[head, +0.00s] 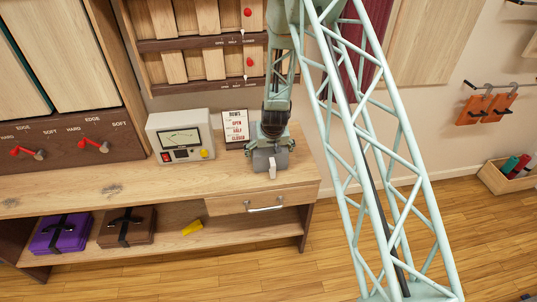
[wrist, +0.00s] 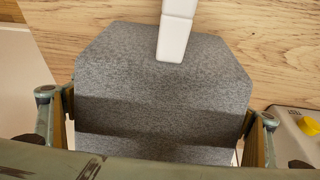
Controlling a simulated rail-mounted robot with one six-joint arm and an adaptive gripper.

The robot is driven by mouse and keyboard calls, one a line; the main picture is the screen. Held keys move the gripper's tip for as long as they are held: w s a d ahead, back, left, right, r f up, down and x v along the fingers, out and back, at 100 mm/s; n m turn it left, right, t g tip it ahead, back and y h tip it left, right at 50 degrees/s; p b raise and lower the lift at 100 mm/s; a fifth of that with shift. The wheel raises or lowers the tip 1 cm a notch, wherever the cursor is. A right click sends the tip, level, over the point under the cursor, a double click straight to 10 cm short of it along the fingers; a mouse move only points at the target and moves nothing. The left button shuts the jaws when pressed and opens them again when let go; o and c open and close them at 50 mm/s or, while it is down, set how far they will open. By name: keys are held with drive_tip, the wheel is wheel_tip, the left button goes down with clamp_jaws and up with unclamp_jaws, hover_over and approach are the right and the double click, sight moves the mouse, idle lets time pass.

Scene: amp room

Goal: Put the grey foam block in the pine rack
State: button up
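The grey foam block (head: 258,161) is at the right part of the wooden bench, below my gripper (head: 270,140). In the wrist view the block (wrist: 160,75) fills the space between the fingers of my gripper (wrist: 160,115). A finger pad appears to touch each side of it. A white bar-like piece (wrist: 175,35) overlaps the block's edge; it also shows in the head view (head: 272,169). I cannot tell whether the block rests on the bench or is slightly raised. No thing in view is clearly identifiable as the pine rack.
A meter box (head: 181,137) and a small sign (head: 235,129) stand left of the block on the bench (head: 110,188). Slatted wooden panels (head: 205,65) are on the wall behind. The lower shelf holds cases (head: 127,227). A wooden crate (head: 495,180) sits at the far right.

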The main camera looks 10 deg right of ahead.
sight(270, 148)
drive_tip(key=shift+o, duration=1)
drive_tip(key=shift+r, duration=0.15)
drive_tip(key=shift+r, duration=0.15)
drive_tip(key=shift+p+v, duration=0.95)
drive_tip(key=shift+v, duration=4.9)
drive_tip(key=shift+d, duration=0.1)
